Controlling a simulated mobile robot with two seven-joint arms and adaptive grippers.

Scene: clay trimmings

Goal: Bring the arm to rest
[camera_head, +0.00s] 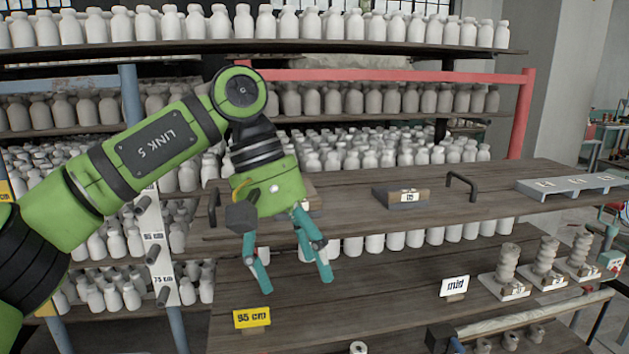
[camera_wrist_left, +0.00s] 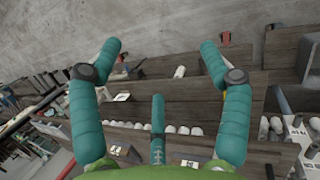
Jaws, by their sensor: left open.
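My left arm reaches in from the left in the head view, and its green gripper with teal fingers (camera_head: 293,277) hangs down in front of the wooden shelves. The fingers are spread open with nothing between them. In the left wrist view the open gripper (camera_wrist_left: 160,52) also shows empty, with plank boards and white bottles beyond its fingers. The fingertips appear above the lower wooden worktop (camera_head: 380,310); I cannot tell the exact gap. I do not make out my right gripper.
Shelves of white bottles (camera_head: 330,25) fill the back. A yellow 95 cm sign (camera_head: 252,318) and a white "mid" sign (camera_head: 454,286) stand on the lower worktop. Stacked clay pieces (camera_head: 545,258) stand at the right. A dark block (camera_head: 401,198) lies on the upper board.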

